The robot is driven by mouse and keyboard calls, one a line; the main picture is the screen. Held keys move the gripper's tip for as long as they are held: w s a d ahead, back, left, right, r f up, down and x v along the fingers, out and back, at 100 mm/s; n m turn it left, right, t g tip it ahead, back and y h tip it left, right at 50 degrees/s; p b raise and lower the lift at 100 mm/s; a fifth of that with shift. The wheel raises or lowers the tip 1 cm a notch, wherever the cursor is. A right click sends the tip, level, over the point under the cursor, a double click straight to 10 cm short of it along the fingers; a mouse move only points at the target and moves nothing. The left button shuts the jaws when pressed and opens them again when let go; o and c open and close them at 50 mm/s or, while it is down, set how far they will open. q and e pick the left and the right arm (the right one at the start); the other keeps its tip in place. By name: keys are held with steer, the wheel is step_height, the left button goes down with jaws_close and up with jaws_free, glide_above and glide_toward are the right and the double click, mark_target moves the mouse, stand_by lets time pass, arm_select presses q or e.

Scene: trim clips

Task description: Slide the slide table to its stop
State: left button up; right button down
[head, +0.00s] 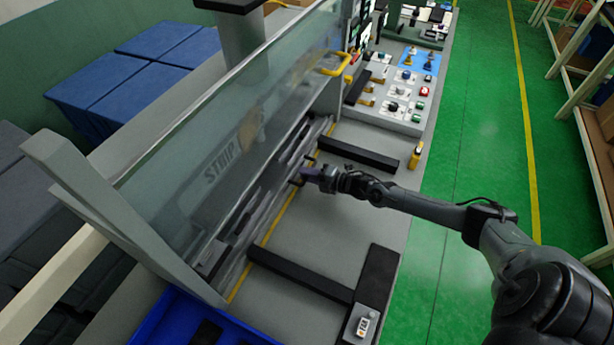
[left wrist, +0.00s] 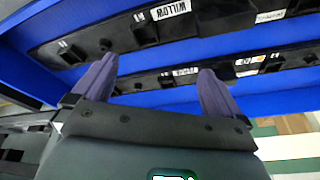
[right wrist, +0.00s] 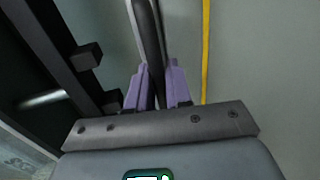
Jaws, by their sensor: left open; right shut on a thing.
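A long dark assembly (head: 243,217) runs under the clear guard at the left of the bench; it appears to be the slide table. A short black handle (head: 296,182) sticks out on its bench side. My right gripper (head: 304,174) reaches in from the right and is shut on a black bar (right wrist: 150,35), which runs between its purple fingers in the right wrist view. The fingers hide where the bar is gripped. My left gripper (left wrist: 158,68) is open and empty in the left wrist view, in front of dark trim strips (left wrist: 130,37); it does not show in the head view.
The clear guard (head: 240,110) stands tilted beside the work area. Black rails (head: 300,275) cross the grey bench (head: 335,215). A blue bin (head: 170,322) is at the near end and a button panel (head: 400,95) farther back. The bench between the black rails is clear.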

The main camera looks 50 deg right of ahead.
steer(key=shift+f, duration=0.1)
steer(key=c, duration=1.5)
jaws_free()
arm_select(q)
steer(key=shift+w, duration=0.1)
arm_select(e)
steer(key=shift+o, duration=1.4)
steer(key=shift+w, duration=0.2)
arm_select(q)
steer(key=shift+w, duration=0.15)
arm_select(e)
steer(key=shift+w+a, duration=0.1)
arm_select(q)
steer(key=shift+d, duration=0.1)
steer(key=shift+r, duration=0.1)
arm_select(e)
steer(key=shift+s, duration=0.25)
arm_select(q)
steer(key=shift+r+p, duration=0.45)
steer(key=shift+p, duration=0.1)
arm_select(e)
steer(key=v, duration=0.8)
steer(key=shift+s+d, duration=0.2)
steer(key=shift+s, duration=0.05)
arm_select(q)
steer(key=shift+r, duration=0.15)
arm_select(e)
steer(key=shift+r+v, duration=0.2)
steer(key=shift+v, duration=0.75)
